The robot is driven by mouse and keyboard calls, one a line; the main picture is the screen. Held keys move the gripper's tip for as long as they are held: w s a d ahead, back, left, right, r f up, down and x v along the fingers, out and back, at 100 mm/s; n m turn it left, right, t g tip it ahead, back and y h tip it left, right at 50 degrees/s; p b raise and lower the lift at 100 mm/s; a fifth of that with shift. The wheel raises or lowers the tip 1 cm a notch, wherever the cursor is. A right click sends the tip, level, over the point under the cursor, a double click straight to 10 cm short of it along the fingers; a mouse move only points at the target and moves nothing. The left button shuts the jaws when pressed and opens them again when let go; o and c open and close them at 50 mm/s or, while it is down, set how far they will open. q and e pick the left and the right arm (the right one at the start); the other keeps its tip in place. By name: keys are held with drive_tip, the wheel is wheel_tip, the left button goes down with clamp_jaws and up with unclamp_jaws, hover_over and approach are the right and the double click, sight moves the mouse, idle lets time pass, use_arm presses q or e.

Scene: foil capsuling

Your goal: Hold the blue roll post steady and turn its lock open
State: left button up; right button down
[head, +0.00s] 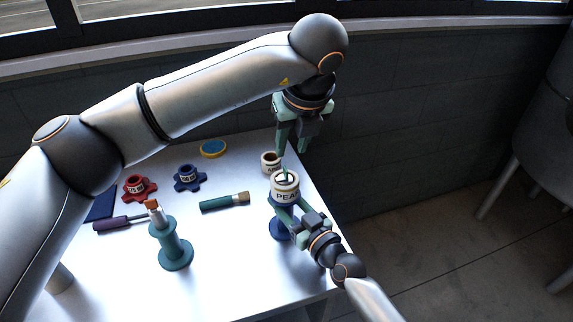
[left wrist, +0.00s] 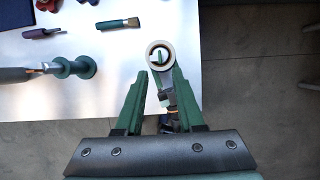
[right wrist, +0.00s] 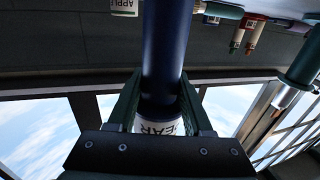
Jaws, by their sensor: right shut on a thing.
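The blue roll post (head: 281,229) stands near the table's right edge and carries a white roll labelled PEAR (head: 286,195). A green lock piece (head: 285,173) sticks up at its top; from above in the left wrist view, the lock (left wrist: 161,57) shows inside the roll's ring. My right gripper (head: 291,212) is shut on the post below the roll; the blue shaft (right wrist: 165,45) passes between its fingers in the right wrist view. My left gripper (head: 292,147) points down, open and empty, above and behind the post, apart from the lock.
A small white roll (head: 269,163) stands just behind the post. A teal post (head: 172,246) stands at the front left. A brush (head: 225,201), a screwdriver (head: 115,223), a red star-shaped holder (head: 139,188), a blue one (head: 188,178) and a yellow-blue disc (head: 213,148) lie farther left.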

sight(286, 169)
use_arm(q)
drive_tip(key=x, duration=0.8)
drive_tip(key=shift+f, duration=0.15)
clamp_jaws()
idle(0.3)
